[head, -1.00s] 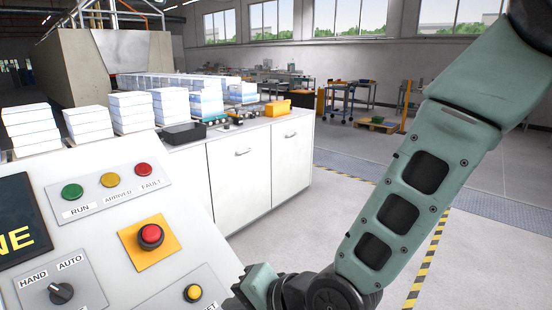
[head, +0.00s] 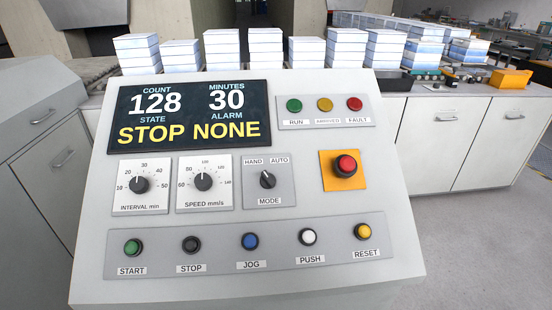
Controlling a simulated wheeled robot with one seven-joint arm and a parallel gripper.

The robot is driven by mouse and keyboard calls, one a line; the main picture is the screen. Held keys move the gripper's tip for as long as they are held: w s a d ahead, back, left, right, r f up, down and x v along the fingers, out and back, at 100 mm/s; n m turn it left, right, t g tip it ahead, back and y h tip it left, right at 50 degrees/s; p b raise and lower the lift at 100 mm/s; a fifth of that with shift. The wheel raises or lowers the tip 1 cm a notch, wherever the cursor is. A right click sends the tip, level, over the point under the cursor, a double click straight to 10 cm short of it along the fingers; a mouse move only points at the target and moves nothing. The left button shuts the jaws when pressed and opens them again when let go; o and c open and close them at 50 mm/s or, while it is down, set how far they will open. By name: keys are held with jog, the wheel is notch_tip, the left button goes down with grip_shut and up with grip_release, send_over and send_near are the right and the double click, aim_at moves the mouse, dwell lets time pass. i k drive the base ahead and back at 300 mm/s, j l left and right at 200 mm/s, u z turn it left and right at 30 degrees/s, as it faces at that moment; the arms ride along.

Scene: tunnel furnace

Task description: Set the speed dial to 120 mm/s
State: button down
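The speed dial (head: 203,182) is a black knob on a white plate marked SPEED mm/s, left of the middle of the control panel (head: 330,226) in the head view. Its scale shows 60 at the left, up over the top to 140 at the right. Its pointer looks roughly upward, near the 100 mark; the exact setting is too small to be sure of. The display (head: 190,115) reads count 128, minutes 30, state STOP, alarm NONE. My gripper is not in view now.
The interval dial (head: 138,184) is close at the left of the speed dial, and the mode switch (head: 267,180) at its right. A red emergency button (head: 345,166) is further right. A row of buttons, with STOP (head: 191,245) among them, runs below. White stacks stand behind.

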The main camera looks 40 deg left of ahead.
aim_at(202, 182)
jog(key=u, duration=2)
